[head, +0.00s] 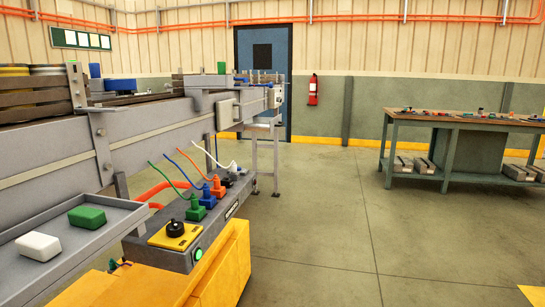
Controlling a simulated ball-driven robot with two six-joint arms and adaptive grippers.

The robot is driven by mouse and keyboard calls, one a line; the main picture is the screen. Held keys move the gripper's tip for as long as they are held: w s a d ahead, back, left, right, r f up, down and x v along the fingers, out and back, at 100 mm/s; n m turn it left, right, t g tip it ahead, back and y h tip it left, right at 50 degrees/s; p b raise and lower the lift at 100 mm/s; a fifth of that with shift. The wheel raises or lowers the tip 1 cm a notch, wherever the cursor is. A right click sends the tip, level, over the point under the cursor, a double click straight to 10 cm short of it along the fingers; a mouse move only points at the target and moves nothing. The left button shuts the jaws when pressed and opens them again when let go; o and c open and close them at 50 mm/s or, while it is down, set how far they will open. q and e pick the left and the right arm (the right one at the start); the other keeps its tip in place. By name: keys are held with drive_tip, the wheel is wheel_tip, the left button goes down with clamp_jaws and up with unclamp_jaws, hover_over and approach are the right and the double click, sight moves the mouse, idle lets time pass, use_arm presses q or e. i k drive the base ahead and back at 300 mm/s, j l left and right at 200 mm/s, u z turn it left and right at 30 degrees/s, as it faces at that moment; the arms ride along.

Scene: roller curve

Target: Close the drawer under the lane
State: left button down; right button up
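A conveyor lane (130,142) with a long grey metal side runs from the left edge toward the back. Low beside it at the lower left is a shallow grey tray (119,210) with a raised rim, which looks like a pulled-out drawer. A green block (87,217) and a white block (38,246) lie in it. Its near and left parts are cut off by the picture edge, and I cannot see a handle. Neither of my grippers is in view.
A grey control box (213,228) with a black knob, green button and coloured plugs stands right of the tray on a yellow base (215,272). Cables hang behind it. A workbench (460,125) stands at the right. The floor (330,220) between is clear.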

sight(265, 122)
drive_tip(key=i+u, duration=0.35)
drive_tip(key=i+l+u, duration=0.15)
drive_tip(key=u, duration=0.2)
drive_tip(key=i+l+u, duration=0.15)
drive_tip(key=i+l, duration=0.35)
drive_tip(key=i+l+u, duration=0.15)
drive_tip(key=i+l, duration=0.35)
drive_tip(key=i+l+u, duration=0.15)
drive_tip(key=i+l, duration=0.3)
drive_tip(key=l, duration=0.25)
